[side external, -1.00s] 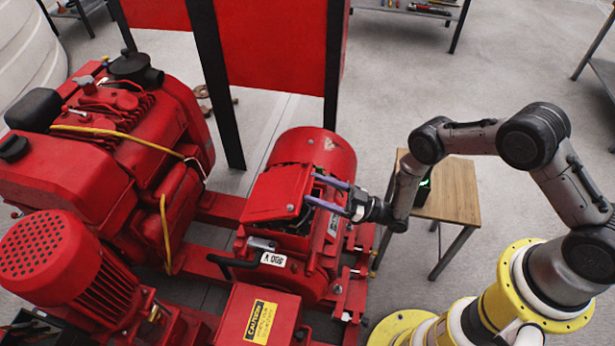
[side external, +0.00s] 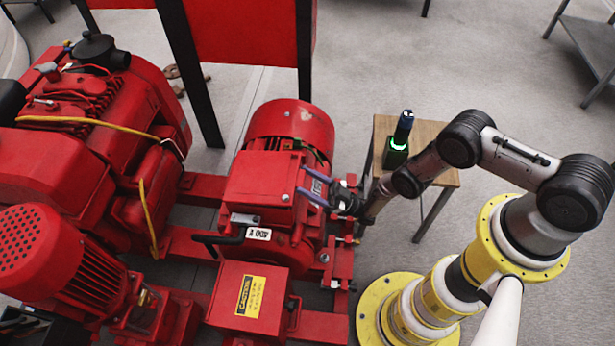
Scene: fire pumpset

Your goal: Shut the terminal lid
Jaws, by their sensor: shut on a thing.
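The terminal lid (side external: 258,180) is a flat red panel on top of the red motor (side external: 292,122) in the middle of the view. It lies almost level over the terminal box; whether a thin gap is left under its edge cannot be told. My gripper (side external: 302,180) reaches in from the right, with its two purple fingers at the lid's right edge. The fingers are shut on the lid's edge, one towards the back and one towards the front. The exact contact at the fingertips is too small to see clearly.
A red engine (side external: 95,135) with a yellow cable stands at the left. A red box with a yellow caution label (side external: 250,297) stands in front of the motor. A small wooden table (side external: 432,140) holding a dark device with a green light (side external: 397,142) stands behind my arm.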

